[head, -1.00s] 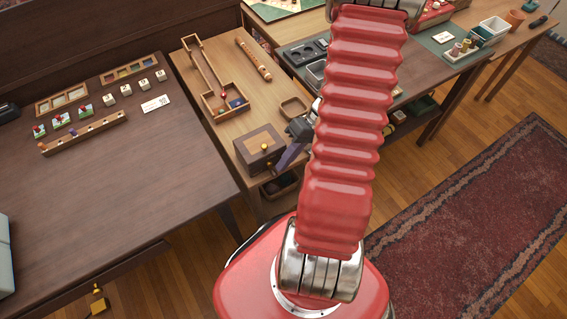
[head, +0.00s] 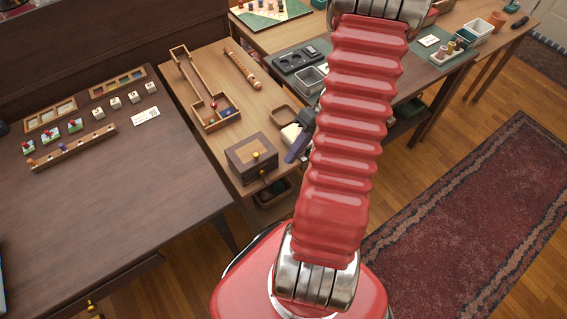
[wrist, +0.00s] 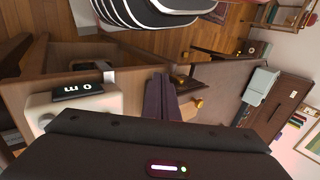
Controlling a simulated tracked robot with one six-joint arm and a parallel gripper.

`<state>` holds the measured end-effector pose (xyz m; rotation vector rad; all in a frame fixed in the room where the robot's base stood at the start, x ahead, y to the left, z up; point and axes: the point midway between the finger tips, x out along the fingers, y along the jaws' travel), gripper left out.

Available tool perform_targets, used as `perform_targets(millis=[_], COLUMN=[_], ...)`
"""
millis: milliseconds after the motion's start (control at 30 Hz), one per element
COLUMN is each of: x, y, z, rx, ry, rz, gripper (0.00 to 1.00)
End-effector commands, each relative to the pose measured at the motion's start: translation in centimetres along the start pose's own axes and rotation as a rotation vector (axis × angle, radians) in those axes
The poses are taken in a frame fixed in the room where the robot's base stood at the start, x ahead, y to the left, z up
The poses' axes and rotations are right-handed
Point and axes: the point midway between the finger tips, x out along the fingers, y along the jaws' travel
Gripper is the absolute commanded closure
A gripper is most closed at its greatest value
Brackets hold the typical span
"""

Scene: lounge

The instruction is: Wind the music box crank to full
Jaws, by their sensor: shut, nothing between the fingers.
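The music box appears to be the small dark-edged wooden box (head: 240,163) with a lighter top panel, near the front of the middle table in the head view. In the wrist view the fingers (wrist: 162,97) are shut and empty. A brass knob (wrist: 196,104) shows just right of them there. The crank's arm is hard to make out.
A white object (head: 291,133) stands close beside my gripper; it also shows in the wrist view (wrist: 70,108). A small wooden tray (head: 284,115) is behind it. The rug (head: 470,200) is clear.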

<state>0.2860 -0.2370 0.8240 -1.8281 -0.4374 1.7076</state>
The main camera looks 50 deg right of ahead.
Motion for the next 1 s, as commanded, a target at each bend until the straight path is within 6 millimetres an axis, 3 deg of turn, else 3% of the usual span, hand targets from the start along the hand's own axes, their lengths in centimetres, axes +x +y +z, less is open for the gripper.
perform_targets(millis=[200, 400, 800, 1000], x=[-3.9, -6.5, -7.3, -7.4], y=[0.4, 0.6, 0.6, 0.0], z=[-0.1, -0.1, -0.1, -0.3], rx=[-0.001, -0.002, -0.003, -0.007], ry=[0.002, 0.0, -0.002, -0.009], rz=[0.002, 0.001, 0.0, 0.013], gripper=[1.0, 1.0, 1.0, 0.87])
